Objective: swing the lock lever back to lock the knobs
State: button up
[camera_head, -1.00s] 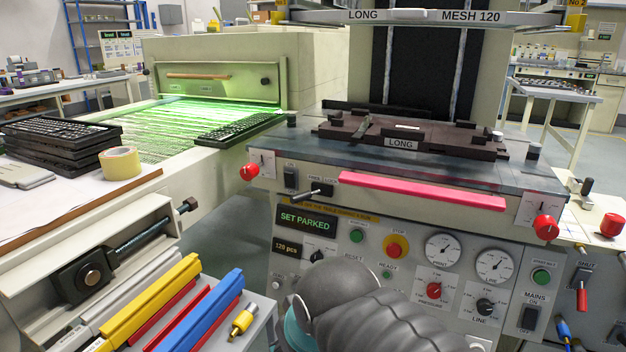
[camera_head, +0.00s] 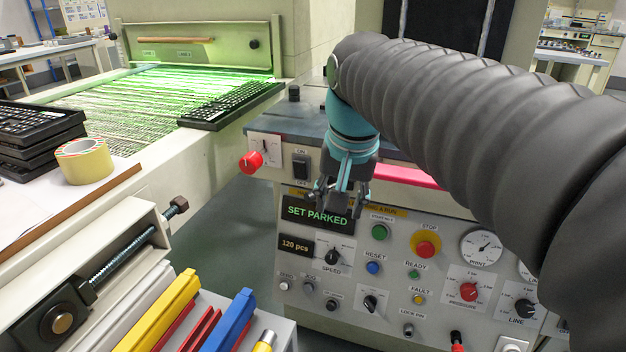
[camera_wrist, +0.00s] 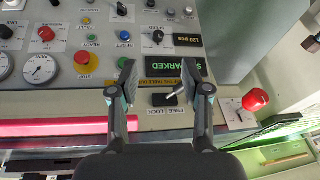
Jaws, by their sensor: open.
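The lock lever (camera_wrist: 178,92) is a short silver rod on a black mount beside the FREE/LOCK label (camera_wrist: 167,111) on the press front. In the wrist view it lies between my spread fingers, its rod close to the right finger; contact cannot be told. My gripper (camera_wrist: 160,76) is open and empty. In the head view my gripper (camera_head: 342,195) points down in front of the panel, above the SET PARKED display, and hides the lever. A red knob (camera_head: 251,162) sits at the press's left corner and also shows in the wrist view (camera_wrist: 255,99).
A pink bar (camera_head: 408,176) runs along the press front, right of my gripper. Below are the display (camera_head: 317,215), buttons and dials, including the yellow-ringed STOP button (camera_head: 425,247). The lit green conveyor (camera_head: 150,100) with keyboards stands left, past a gap of open floor.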

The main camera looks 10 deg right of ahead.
jog(key=w+r+m+g, duration=0.2)
jog(key=w+r+m, duration=0.2)
jog(key=w, duration=0.4)
jog(key=w+r+m+g, duration=0.2)
jog(key=w+r+m, duration=0.15)
jog(key=w, duration=0.35)
jog(key=f, duration=0.4)
jog(key=f+b, duration=0.1)
jog(key=f, duration=0.4)
jog(key=f+b, duration=0.1)
jog(key=f, duration=0.3)
jog(key=shift+s+d+f, duration=0.2)
jog(key=shift+s+f, duration=0.05)
jog(key=shift+f, duration=0.15)
grip_shut()
